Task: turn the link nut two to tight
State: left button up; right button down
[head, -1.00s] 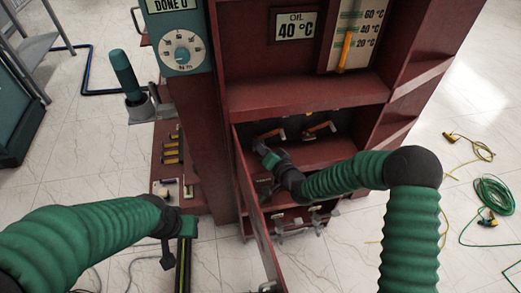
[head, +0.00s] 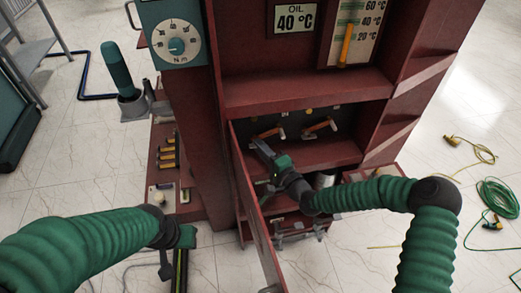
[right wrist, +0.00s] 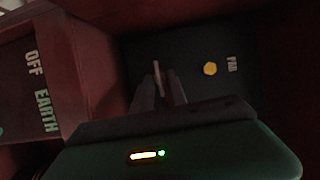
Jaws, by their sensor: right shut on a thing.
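My right gripper (head: 258,144) reaches into the open compartment of the dark red cabinet (head: 300,90). In the right wrist view, its fingers (right wrist: 158,88) are closed around a small thin pale piece (right wrist: 157,74). The dim picture does not show whether this is link nut two. Two orange-handled pieces, one left (head: 269,133) and one right (head: 319,127), sit on the compartment's back wall, the left one close to my gripper. A torque dial (head: 172,46) marked N m is on the cabinet's upper left. My left gripper (head: 180,238) is low at left, its fingers unclear.
The open cabinet door (head: 258,215) stands left of my right forearm. A yellow hex piece (right wrist: 209,68) is on the dark back wall. A green hose coil (head: 494,197) lies on the floor at right. A side shelf (head: 165,185) holds small parts.

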jog(key=shift+d+f, duration=0.15)
dwell(0.3)
jog(key=c, duration=1.7)
grip_release()
jog(key=shift+o, duration=0.5)
jog(key=shift+w, duration=0.1)
jog(key=p+v, duration=0.2)
jog(key=v, duration=1.5)
jog(key=shift+f, duration=0.2)
